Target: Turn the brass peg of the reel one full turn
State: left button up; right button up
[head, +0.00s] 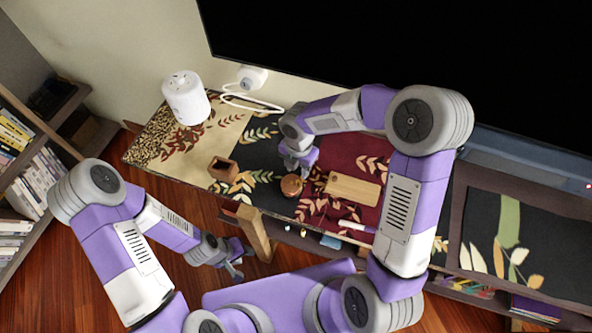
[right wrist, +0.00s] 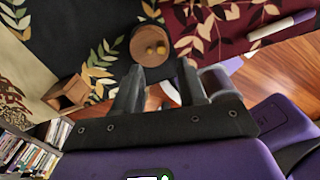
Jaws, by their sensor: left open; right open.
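The reel (head: 291,186) is a small round wooden piece near the table's front edge in the head view. In the right wrist view the reel (right wrist: 143,36) shows from above, with a brass peg (right wrist: 161,50) on its face and a second brass-coloured spot beside it. My right gripper (head: 300,165) is just behind the reel in the head view. In the right wrist view its two fingers (right wrist: 160,78) are apart and empty, with the reel beyond their tips and no contact visible. My left gripper (head: 236,268) is open and empty, low in front of the table, away from the reel.
A wooden board (head: 352,188) lies right of the reel, with a white marker-like stick (head: 357,227) in front. An open wooden box (head: 222,168) stands to the left. A white cylinder (head: 186,98) is at the back left. A dark screen (head: 400,50) rises behind the table.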

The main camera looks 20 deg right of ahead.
aim_at(298, 181)
notch_tip(298, 181, down, 7)
jog(key=b, duration=0.2)
jog(key=shift+s+f+b, duration=0.1)
jog(key=shift+f+b, duration=0.05)
jog(key=shift+b, duration=0.15)
grip_shut()
